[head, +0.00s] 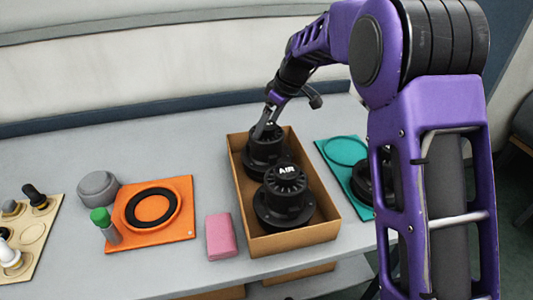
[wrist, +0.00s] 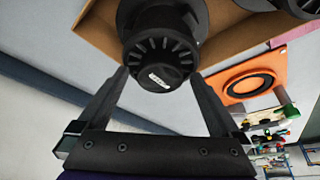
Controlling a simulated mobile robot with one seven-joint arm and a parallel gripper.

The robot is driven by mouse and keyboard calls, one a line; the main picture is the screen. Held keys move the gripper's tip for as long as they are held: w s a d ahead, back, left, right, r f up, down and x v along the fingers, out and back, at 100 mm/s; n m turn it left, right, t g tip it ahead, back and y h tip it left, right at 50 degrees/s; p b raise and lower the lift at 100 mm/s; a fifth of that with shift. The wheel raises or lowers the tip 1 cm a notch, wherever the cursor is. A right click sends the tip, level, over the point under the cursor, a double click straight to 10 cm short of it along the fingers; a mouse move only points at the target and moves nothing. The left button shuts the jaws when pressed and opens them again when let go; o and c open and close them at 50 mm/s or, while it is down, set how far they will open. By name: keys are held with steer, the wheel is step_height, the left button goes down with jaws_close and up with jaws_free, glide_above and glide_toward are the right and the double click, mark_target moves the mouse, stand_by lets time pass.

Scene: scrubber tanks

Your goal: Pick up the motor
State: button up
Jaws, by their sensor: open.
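Two black motors sit in an open cardboard box (head: 290,241) on the table. The front motor (head: 285,195) has a white AIR label on its cap. The back motor (head: 266,148) stands behind it, and my gripper (head: 265,127) is over its top. In the wrist view a motor's ribbed cap (wrist: 158,62) lies between the fingertips of my gripper (wrist: 160,82), one finger on each side. The gripper is open. I cannot tell whether the fingers touch the cap.
The table behind the box is clear.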

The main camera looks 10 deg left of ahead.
jaws_close()
steer(key=shift+w+r, duration=0.1)
steer(key=shift+r, duration=0.2)
stand_by(0.4)
